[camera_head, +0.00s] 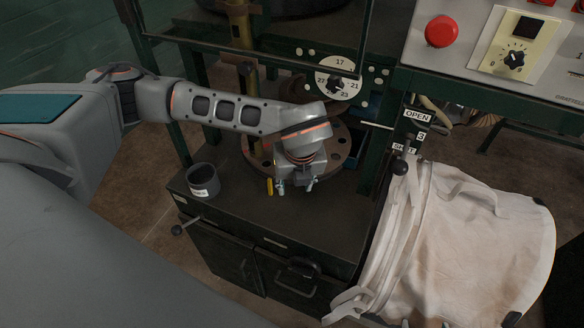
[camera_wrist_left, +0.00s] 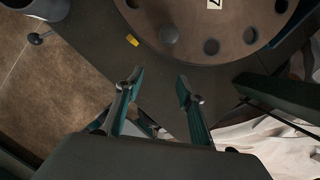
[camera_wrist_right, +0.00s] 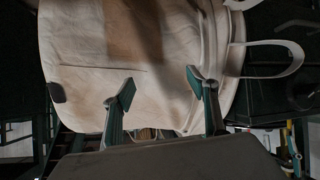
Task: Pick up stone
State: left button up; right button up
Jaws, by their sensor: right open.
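A small grey rounded lump (camera_wrist_left: 168,34), which looks like the stone, shows at the near edge of the round flange in the left wrist view. I cannot make it out in the head view, where my left gripper and arm cover that area. My left gripper (camera_head: 291,187) points down over the dark cabinet top, in front of the flange. In the left wrist view its fingers (camera_wrist_left: 159,80) are apart with nothing between them, and the lump lies beyond the fingertips.
A grey cup (camera_head: 203,180) stands on the cabinet top (camera_head: 240,215), left of my left gripper. A small yellow piece (camera_wrist_left: 132,40) lies near the flange (camera_wrist_left: 225,50). The pale bulk bag (camera_head: 470,245) fills the right side. Green frame posts (camera_head: 368,110) stand behind.

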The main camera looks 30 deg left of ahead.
pick_arm(q)
jog(key=w+a, duration=0.2)
jog(key=w, duration=0.1)
jog(key=w+a+p, duration=0.1)
jog(key=w, duration=0.1)
jog(key=shift+a, duration=0.35)
jog(key=shift+w+a+f, duration=0.1)
jog(key=shift+w+a, duration=0.1)
jog(key=shift+w, duration=0.1)
jog(key=shift+s+f, duration=0.1)
jog(key=shift+f, duration=0.45)
